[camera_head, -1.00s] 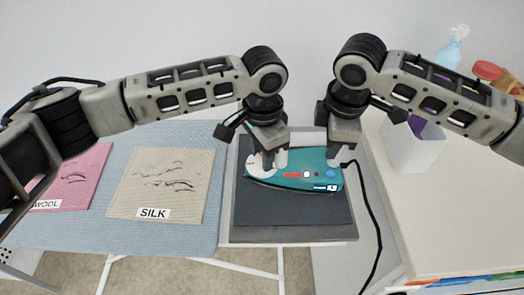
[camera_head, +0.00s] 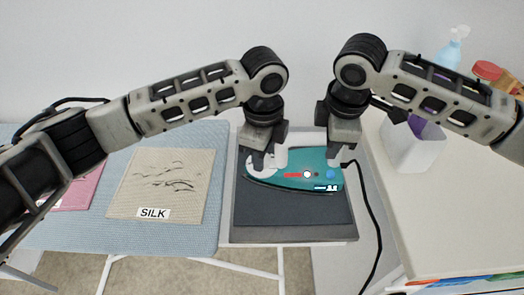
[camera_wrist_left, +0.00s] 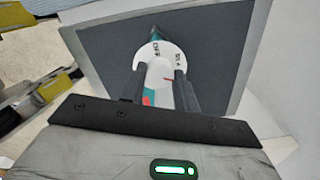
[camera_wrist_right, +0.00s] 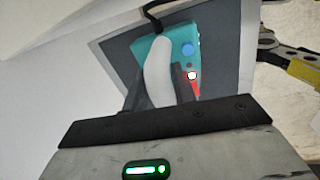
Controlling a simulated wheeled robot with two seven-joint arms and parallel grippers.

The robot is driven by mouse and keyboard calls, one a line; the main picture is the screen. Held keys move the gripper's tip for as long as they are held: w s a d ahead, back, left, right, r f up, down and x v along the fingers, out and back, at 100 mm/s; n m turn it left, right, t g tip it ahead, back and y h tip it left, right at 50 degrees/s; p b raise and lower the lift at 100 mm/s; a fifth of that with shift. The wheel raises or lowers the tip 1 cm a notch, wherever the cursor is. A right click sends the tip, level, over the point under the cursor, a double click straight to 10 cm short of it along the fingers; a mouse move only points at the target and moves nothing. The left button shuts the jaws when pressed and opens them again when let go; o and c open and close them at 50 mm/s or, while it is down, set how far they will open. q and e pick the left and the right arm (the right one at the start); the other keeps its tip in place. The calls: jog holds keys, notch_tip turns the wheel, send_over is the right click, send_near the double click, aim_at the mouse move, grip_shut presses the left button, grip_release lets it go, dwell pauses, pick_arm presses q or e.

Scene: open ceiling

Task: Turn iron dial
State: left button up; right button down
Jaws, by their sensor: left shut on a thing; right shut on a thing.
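The teal iron (camera_head: 298,178) lies on its side on a dark grey pad (camera_head: 290,208), its tip to the left. Its white round dial (camera_head: 259,172) is at the left end; it also shows in the left wrist view (camera_wrist_left: 160,62), with dark lettering and a red mark. My left gripper (camera_head: 266,162) is shut on the dial, its fingers on either side and hiding part of it. My right gripper (camera_head: 334,157) is shut on the iron's white handle, seen in the right wrist view (camera_wrist_right: 157,72) between the fingers.
A beige cloth labelled SILK (camera_head: 165,185) and a pink cloth (camera_head: 80,190) lie on the blue ironing board (camera_head: 205,235) at left. A black cord (camera_head: 372,215) runs from the iron's right end. A white bin (camera_head: 412,150) and bottles (camera_head: 455,45) stand on the right counter.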

pick_arm(q)
jog(key=shift+m, duration=1.1)
jog(key=o, duration=1)
notch_tip(320, 180, up, 12)
jog(key=shift+s, duration=0.15)
